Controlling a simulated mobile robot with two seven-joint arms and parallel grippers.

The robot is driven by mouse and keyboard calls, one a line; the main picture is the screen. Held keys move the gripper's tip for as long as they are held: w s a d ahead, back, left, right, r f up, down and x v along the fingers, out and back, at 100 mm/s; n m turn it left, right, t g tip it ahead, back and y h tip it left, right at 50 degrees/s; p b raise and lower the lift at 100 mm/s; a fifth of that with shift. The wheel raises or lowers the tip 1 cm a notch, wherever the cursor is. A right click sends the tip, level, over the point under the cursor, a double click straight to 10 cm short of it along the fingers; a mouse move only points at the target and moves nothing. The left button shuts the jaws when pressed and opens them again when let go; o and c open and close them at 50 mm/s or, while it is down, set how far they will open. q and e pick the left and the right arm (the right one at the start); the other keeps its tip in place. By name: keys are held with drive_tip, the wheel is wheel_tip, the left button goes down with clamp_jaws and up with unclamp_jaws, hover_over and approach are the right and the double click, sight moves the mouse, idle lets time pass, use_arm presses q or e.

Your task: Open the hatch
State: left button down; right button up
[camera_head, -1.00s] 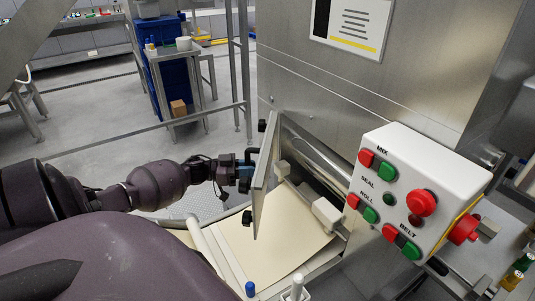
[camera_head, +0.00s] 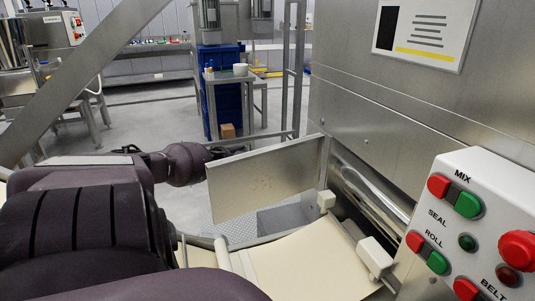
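The hatch (camera_head: 262,180) is a flat metal panel standing swung out from the steel machine (camera_head: 400,130), its right edge by the machine's front. The opening (camera_head: 370,195) beside it shows a shiny roller. My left arm comes in from the left and reaches behind the hatch's left edge. My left gripper (camera_head: 217,153) is mostly hidden behind the panel's upper left corner, so I cannot tell its finger state or whether it touches the hatch. My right gripper is not in view.
A white control box (camera_head: 470,235) with red and green buttons stands at the right. A pale dough sheet (camera_head: 310,262) lies below the opening. A small table (camera_head: 230,78) and blue cabinet (camera_head: 228,105) stand behind on open floor.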

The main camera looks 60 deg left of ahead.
use_arm(q)
drive_tip(key=shift+w+a, duration=0.15)
drive_tip(key=shift+a, duration=0.2)
drive_tip(key=shift+r, duration=0.1)
drive_tip(key=c, duration=1.1)
unclamp_jaws()
drive_tip(key=shift+w, duration=0.15)
drive_tip(key=b+v, duration=0.3)
drive_tip(key=v, duration=0.8)
drive_tip(key=shift+d, duration=0.1)
